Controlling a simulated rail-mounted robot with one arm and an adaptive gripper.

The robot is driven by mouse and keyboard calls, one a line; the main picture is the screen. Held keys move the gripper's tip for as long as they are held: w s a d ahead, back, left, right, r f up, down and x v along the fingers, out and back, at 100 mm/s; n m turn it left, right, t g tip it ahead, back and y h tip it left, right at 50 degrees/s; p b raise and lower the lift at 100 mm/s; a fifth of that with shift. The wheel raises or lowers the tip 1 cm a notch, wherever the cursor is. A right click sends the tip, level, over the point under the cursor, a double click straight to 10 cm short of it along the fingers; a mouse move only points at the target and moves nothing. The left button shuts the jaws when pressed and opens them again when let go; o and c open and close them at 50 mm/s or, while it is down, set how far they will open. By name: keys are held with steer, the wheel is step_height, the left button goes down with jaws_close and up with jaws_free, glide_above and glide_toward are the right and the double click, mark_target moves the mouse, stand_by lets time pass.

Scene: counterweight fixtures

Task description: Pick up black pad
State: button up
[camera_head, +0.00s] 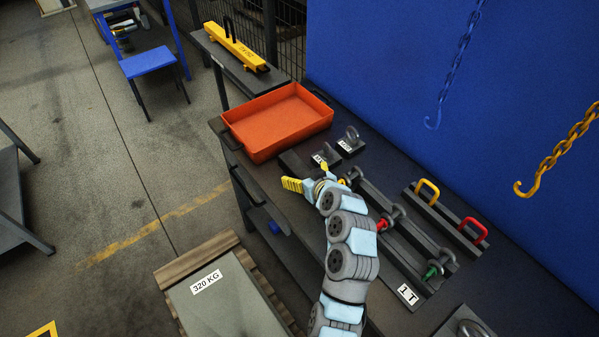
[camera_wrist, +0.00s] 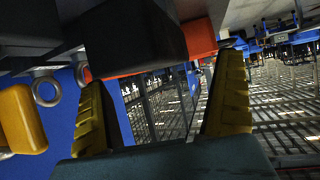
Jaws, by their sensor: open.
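The black pad (camera_head: 292,163) is a dark flat block on the dark bench, just below the orange tray in the head view and partly hidden by my gripper. A large black block in the wrist view (camera_wrist: 135,38), probably the same pad, hangs at the top, ahead of the fingers. My gripper (camera_head: 308,177) is open beside the pad, its yellow ribbed fingers spread. They also show in the wrist view (camera_wrist: 163,75) with nothing held between them. I cannot tell whether a finger touches the pad.
The orange tray (camera_head: 285,125) stands behind my gripper. Ringed weights (camera_head: 349,142) lie right of it. A rack of bars with coloured shackles (camera_head: 398,240) runs along the bench. Chain hooks (camera_head: 540,180) hang at right. A 320 KG plate (camera_head: 225,300) lies on a pallet below.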

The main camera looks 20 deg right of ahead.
mark_target(301, 169)
steer(key=x, duration=0.3)
steer(key=shift+w+d, duration=0.2)
steer(key=shift+w, duration=0.05)
steer(key=shift+w+a+f, duration=0.1)
steer(key=shift+w+f, duration=0.25)
steer(key=shift+w, duration=0.2)
steer(key=c, duration=1.5)
